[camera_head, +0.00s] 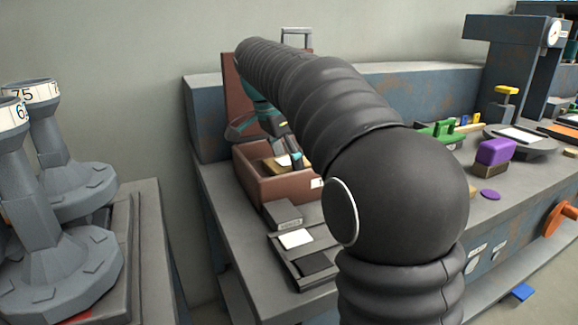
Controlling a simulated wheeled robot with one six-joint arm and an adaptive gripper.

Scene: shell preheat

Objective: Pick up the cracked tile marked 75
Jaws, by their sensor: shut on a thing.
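My gripper (291,158) reaches down into a brown open-topped box (272,188) on the grey bench. Its fingers are shut on a tan piece with a white label (280,162), which is partly hidden by the fingers and the box wall. The label is too small to read, so I cannot tell whether this is the cracked tile marked 75. No crack can be made out. My dark ribbed arm crosses the middle of the view and hides part of the box's right side.
In front of the box are a grey block (283,215) and a tray (297,267) with a white card. Grey pedestals (62,170) stand at left, one labelled 75. At right are a purple block (494,151), a round plate (540,146) and an orange handwheel (560,218).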

